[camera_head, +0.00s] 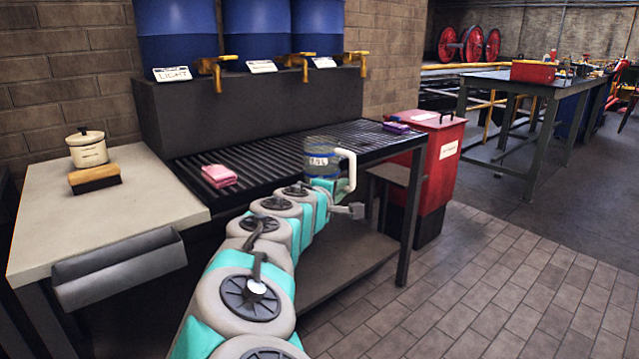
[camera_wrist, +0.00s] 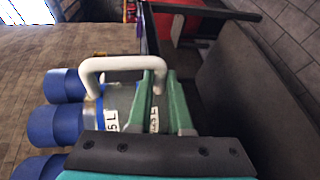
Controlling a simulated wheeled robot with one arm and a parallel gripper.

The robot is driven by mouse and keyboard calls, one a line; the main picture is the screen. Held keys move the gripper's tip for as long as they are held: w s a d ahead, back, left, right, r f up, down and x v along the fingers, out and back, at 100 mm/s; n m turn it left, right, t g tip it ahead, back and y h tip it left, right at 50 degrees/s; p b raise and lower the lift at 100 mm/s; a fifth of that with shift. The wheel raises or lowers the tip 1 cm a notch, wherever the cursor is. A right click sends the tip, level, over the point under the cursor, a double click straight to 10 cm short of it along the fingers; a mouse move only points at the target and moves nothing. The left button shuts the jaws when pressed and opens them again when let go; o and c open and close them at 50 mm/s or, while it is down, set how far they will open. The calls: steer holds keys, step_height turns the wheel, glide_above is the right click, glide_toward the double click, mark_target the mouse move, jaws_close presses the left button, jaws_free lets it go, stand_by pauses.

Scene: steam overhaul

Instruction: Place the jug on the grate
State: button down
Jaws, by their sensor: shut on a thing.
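The jug (camera_head: 322,161) is clear, with a white handle and a blue band with a litre label. It appears over the front edge of the dark slatted grate (camera_head: 262,158), right of its middle; I cannot tell whether it touches the grate. In the head view my fingertips are hard to make out.
Pink folded cloth (camera_head: 219,176) and a purple item (camera_head: 396,127) lie on the grate. Blue drums (camera_head: 256,32) with yellow taps stand behind it. A left bench (camera_head: 150,205) holds a cream pot (camera_head: 87,148) and a brush (camera_head: 95,178). A red bin (camera_head: 442,155) stands right.

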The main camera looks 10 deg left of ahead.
steer(key=w+d+f+n+y, duration=0.1)
steer(key=w+d+f, duration=0.2)
steer(key=d, duration=0.4)
steer(key=w+d+f+n+y, duration=0.1)
steer(key=w+d+f+y, duration=0.1)
steer(key=d, duration=0.4)
steer(key=w+d+f+n+y, duration=0.1)
steer(key=w+d+f, duration=0.3)
steer(key=d, duration=0.3)
steer(key=shift+w+d+t+y, duration=0.3)
steer(key=shift+w+d, duration=0.05)
steer(key=shift+w, duration=0.55)
